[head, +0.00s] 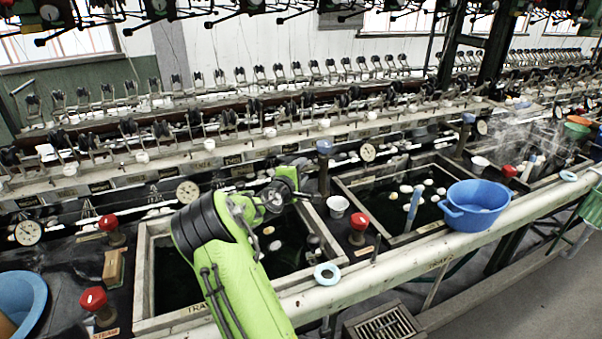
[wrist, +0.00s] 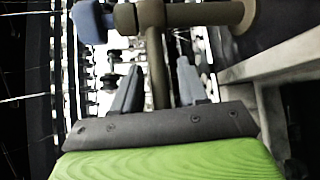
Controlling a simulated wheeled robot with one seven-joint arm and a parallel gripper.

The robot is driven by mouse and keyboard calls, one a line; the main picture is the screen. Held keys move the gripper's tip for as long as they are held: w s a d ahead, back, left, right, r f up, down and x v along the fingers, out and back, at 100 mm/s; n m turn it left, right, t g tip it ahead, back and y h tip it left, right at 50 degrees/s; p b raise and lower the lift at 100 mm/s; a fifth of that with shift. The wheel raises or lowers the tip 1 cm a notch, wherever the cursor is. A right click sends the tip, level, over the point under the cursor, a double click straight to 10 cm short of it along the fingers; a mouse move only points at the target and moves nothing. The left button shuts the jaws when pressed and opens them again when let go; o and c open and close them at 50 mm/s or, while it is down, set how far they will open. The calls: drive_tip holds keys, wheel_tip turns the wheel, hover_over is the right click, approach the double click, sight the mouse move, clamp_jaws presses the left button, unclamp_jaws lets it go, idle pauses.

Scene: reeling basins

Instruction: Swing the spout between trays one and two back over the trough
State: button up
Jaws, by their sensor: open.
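A post with a blue cap (head: 324,160) stands at the back between the left tray (head: 150,275) and the middle tray (head: 345,187). The wrist view shows a blue knob (wrist: 90,22) and a brown pipe (wrist: 205,14) across the top, with a narrower pipe running down from it. My gripper (head: 290,178) is over the back right of the left tray, just left of the post. Its fingers (wrist: 158,85) are open, with the narrower pipe seen between them; I cannot tell whether they touch it. My arm hides part of the left tray. I cannot make out the trough.
A white cup (head: 338,206) and a red valve knob (head: 359,221) stand between the trays. A blue basin (head: 474,205) and a pale ring (head: 327,274) sit on the front rail (head: 390,268). Reel stands line the back. Steam rises at the right.

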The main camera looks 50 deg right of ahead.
drive_tip(key=shift+d, duration=0.25)
clamp_jaws()
drive_tip(key=shift+w+a, duration=0.1)
drive_tip(key=shift+w, duration=0.05)
